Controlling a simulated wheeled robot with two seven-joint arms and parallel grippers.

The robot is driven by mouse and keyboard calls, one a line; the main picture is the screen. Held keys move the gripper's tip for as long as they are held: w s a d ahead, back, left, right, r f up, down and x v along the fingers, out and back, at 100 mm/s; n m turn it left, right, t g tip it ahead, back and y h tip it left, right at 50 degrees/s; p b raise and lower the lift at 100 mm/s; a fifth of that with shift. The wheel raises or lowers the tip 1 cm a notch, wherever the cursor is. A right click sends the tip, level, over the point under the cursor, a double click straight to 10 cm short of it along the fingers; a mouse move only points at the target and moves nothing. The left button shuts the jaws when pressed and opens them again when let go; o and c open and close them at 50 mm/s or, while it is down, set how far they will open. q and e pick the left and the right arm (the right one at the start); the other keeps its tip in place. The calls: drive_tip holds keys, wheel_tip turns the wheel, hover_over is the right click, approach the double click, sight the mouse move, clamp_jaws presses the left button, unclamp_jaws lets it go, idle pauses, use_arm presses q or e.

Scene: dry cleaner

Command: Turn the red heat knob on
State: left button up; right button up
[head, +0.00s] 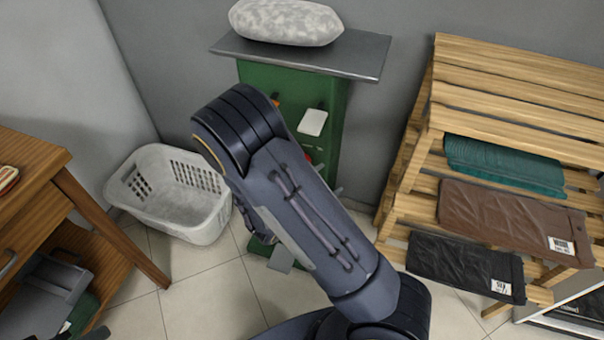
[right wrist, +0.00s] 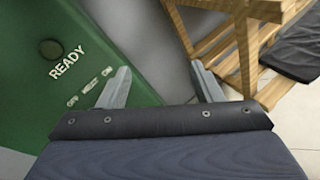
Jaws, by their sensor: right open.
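The green machine (head: 285,80) stands against the wall in the head view. A small red part (head: 308,156), perhaps the heat knob, shows at the edge of my right arm, which hides most of the panel. In the right wrist view, the green panel (right wrist: 100,40) carries READY and OFF, HEAT, ON lettering; no red knob shows there. My right gripper (right wrist: 162,84) is open and empty, its left finger over the panel near the lettering. In the head view it is mostly hidden behind my arm. Dark tips at the bottom left edge may be my left gripper (head: 97,333).
A grey shelf (head: 355,55) on the machine holds a pale wrapped bundle (head: 286,22). A white laundry basket (head: 150,200) stands left, beside a wooden desk (head: 40,160). A slatted wooden rack (head: 510,90) with folded garments stands right. A dark round lamp (right wrist: 52,50) is above READY.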

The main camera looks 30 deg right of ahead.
drive_tip(key=w+a+f+n+t+y+b, duration=0.1)
drive_tip(key=w+a+f+n+t+b, duration=0.1)
drive_tip(key=w+a+f+n+t, duration=0.45)
use_arm(q)
wheel_tip(320, 180, down, 3)
drive_tip(key=shift+r, duration=0.1)
use_arm(e)
drive_tip(key=w+d+r+n+t, duration=0.1)
drive_tip(key=w+d, duration=0.4)
drive_tip(key=d, duration=0.1)
drive_tip(key=shift+w+d+r+n+y, duration=0.15)
drive_tip(key=shift+d+n+y, duration=0.15)
drive_tip(key=shift+d+n, duration=0.05)
drive_tip(key=c, duration=1)
